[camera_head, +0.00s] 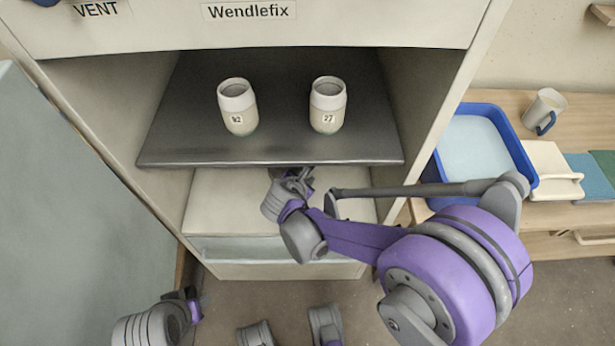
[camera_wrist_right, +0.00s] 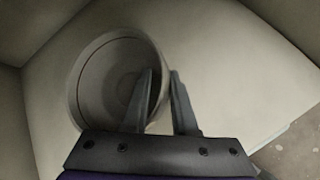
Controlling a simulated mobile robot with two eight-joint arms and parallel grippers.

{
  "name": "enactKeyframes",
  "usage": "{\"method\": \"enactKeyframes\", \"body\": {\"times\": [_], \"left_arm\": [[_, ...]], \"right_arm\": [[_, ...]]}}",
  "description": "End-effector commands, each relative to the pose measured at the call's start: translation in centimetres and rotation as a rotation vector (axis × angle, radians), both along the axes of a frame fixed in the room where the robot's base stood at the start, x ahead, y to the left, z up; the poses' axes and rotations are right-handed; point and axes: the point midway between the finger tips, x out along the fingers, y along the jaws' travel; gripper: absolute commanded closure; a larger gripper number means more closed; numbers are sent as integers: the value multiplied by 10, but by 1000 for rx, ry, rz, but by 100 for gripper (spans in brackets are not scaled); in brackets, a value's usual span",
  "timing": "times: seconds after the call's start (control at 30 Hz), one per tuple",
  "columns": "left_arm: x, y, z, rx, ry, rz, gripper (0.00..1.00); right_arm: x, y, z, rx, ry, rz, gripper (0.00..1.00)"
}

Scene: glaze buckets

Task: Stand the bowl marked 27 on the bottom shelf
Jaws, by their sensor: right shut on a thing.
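A pale grey bowl (camera_wrist_right: 95,85) shows from above in the right wrist view, over or on the pale bottom shelf (camera_wrist_right: 225,60). My right gripper (camera_wrist_right: 161,72) is shut on its right wall, one finger inside the rim and one outside. No mark shows on the bowl from here. I cannot tell whether it touches the shelf. In the head view my right gripper (camera_head: 296,178) is at the bottom shelf (camera_head: 225,200), just under the front edge of the dark shelf; the bowl is hidden there. My left gripper (camera_head: 192,296) is low at left, its jaws unclear.
Two white jars stand on the dark upper shelf (camera_head: 270,155), the left one (camera_head: 238,106) with a tag I cannot read surely, the right one (camera_head: 327,105) marked 27. Cabinet walls close in both sides. A blue tray (camera_head: 437,140) and mug (camera_head: 541,108) are on the right-hand bench.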

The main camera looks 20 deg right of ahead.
Motion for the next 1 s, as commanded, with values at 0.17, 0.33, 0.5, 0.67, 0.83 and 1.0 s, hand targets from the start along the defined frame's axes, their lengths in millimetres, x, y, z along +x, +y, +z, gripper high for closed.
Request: {"method": "enactKeyframes", "body": {"times": [0.17, 0.33, 0.5, 0.67, 0.83, 1.0], "left_arm": [[0, 0, -2, 0, 0, 0, 50], [1, 0, -7, 0, 2, 0, 50], [3, 0, -19, 0, 6, 0, 50], [3, 0, -18, 0, 5, 0, 50], [3, 0, -20, 0, 6, 0, 50], [3, 0, -20, 0, 6, 0, 50]], "right_arm": [[11, -7, 0, 1, 1, 0, 100], [23, -15, -7, -1, 1, 0, 100], [22, -14, -35, 0, 1, 1, 100], [21, -14, -35, 0, 0, 2, 100], [21, -14, -37, 0, 1, 1, 100], [21, -13, -37, 0, 1, 1, 47]]}}
